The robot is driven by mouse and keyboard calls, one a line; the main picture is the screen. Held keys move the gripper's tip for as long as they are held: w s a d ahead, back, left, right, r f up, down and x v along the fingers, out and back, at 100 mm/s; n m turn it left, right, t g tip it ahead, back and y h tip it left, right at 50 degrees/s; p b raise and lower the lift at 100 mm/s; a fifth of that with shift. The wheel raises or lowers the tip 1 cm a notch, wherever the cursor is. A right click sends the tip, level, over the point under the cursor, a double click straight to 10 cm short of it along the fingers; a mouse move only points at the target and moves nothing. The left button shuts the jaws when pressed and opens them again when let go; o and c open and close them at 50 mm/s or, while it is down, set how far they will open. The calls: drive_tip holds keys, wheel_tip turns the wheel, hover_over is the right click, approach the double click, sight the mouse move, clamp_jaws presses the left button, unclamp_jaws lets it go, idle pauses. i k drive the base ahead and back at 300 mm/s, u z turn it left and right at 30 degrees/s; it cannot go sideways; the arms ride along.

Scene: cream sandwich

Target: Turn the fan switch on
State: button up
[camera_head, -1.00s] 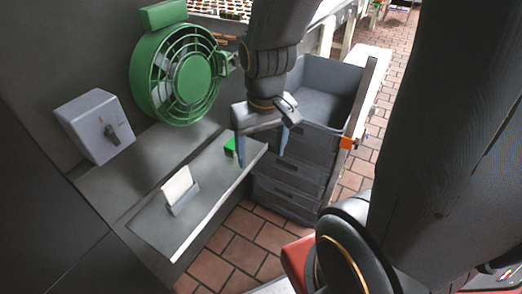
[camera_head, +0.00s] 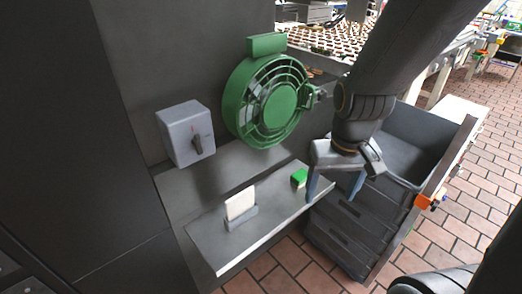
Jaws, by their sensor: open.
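The fan switch is a grey box (camera_head: 184,130) with a dark rotary knob (camera_head: 197,144) on its front, fixed to the dark wall at the left. The knob stands close to upright, slightly tilted. The green fan (camera_head: 264,100) is mounted on the wall to the right of the switch box. My gripper (camera_head: 334,192) is open and empty, with its fingers pointing down. It is to the right of the fan and well apart from the switch, near the right end of the shelf.
A grey shelf (camera_head: 225,255) juts out below the switch and fan. It bears a white card in a grey holder (camera_head: 240,208) and a small green block (camera_head: 299,177). Stacked grey crates (camera_head: 411,130) stand at the right. Tiled floor (camera_head: 485,195) is open beyond them.

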sight(196, 141)
drive_tip(key=u, duration=1.35)
drive_tip(key=k, duration=0.75)
drive_tip(key=z, duration=1.2)
